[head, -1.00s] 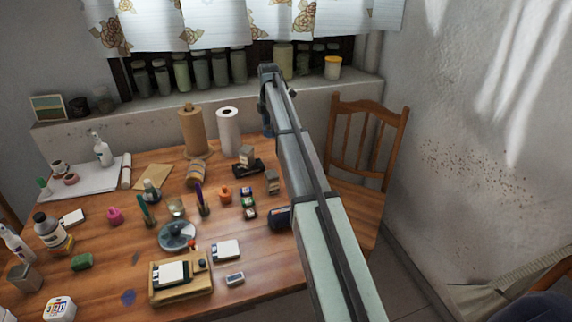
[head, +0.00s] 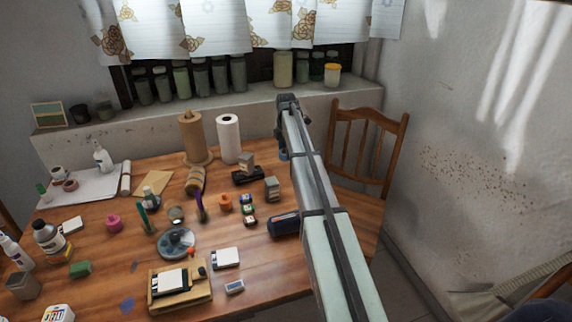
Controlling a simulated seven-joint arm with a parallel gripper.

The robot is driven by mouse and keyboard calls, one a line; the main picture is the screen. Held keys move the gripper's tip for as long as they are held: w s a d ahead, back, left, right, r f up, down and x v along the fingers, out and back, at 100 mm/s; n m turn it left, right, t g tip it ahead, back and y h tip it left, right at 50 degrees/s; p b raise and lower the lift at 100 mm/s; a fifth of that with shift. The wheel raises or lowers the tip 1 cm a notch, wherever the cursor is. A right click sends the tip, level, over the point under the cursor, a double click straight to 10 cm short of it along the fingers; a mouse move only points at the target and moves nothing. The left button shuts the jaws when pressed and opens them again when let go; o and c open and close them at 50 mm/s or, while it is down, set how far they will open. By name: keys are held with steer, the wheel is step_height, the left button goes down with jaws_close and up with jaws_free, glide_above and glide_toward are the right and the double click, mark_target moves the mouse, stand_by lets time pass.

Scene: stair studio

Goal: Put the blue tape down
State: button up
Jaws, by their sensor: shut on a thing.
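My arm reaches away from the camera, and my gripper (head: 282,146) hangs at its far end, pointing down near the back right of the table. It is shut on the blue tape (head: 283,156).
A small grey box (head: 272,188), a black object (head: 247,176) and a white paper roll (head: 229,138) stand left of the gripper. A wooden chair (head: 368,140) is at the right. The table's left and middle are cluttered.

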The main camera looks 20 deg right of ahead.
steer(key=shift+f, duration=3.15)
steer(key=o, duration=1)
steer(key=shift+f, duration=0.15)
step_height(320, 180, up, 12)
steer(key=shift+r, duration=0.15)
